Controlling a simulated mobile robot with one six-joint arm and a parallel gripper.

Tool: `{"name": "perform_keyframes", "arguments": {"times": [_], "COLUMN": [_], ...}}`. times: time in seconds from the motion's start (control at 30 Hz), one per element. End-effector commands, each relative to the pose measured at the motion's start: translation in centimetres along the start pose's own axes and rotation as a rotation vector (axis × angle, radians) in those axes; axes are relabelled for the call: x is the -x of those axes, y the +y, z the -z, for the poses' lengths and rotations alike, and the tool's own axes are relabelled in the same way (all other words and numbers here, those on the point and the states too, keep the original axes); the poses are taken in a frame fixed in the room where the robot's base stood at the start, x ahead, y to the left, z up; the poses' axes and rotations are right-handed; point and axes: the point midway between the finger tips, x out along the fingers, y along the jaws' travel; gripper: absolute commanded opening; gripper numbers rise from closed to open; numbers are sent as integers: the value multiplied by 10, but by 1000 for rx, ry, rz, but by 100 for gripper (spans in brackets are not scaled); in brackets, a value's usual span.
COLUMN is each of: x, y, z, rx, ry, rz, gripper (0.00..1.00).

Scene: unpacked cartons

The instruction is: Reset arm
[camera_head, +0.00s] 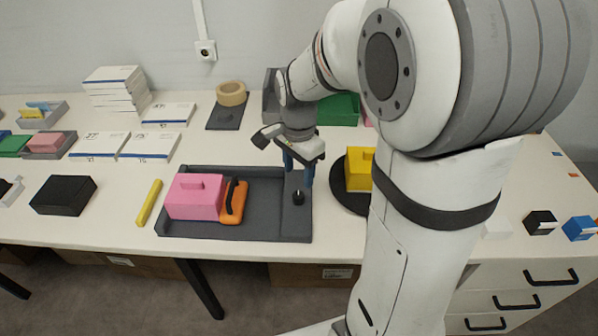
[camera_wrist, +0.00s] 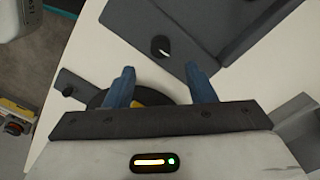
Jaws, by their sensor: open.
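My gripper (camera_head: 298,172) hangs from my arm over the right end of a dark grey tray (camera_head: 272,178), with its blue fingers pointing down. In the wrist view my gripper (camera_wrist: 160,90) shows its two blue fingers spread apart with nothing between them. A small black knob (camera_head: 298,197) stands on the tray's right part below the fingers; it also shows in the wrist view (camera_wrist: 161,46). A pink box (camera_head: 195,197) with a handle and an orange block with a black handle (camera_head: 233,203) sit in the tray.
A yellow box (camera_head: 359,168) stands on a round black base (camera_head: 345,190) right of my gripper, partly hidden by my arm. A yellow bar (camera_head: 149,202) and a black box (camera_head: 63,195) lie to the left. White stacks (camera_head: 116,90) and a tape roll (camera_head: 231,93) are behind.

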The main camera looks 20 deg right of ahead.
Motion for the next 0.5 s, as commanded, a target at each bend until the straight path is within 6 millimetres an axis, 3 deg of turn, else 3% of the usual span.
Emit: {"name": "perform_keyframes", "arguments": {"times": [0.33, 0.5], "x": [3, 34], "y": [2, 26], "z": [-1, -13], "rx": [17, 216], "ry": [2, 27], "rz": [4, 42], "gripper": [50, 50]}}
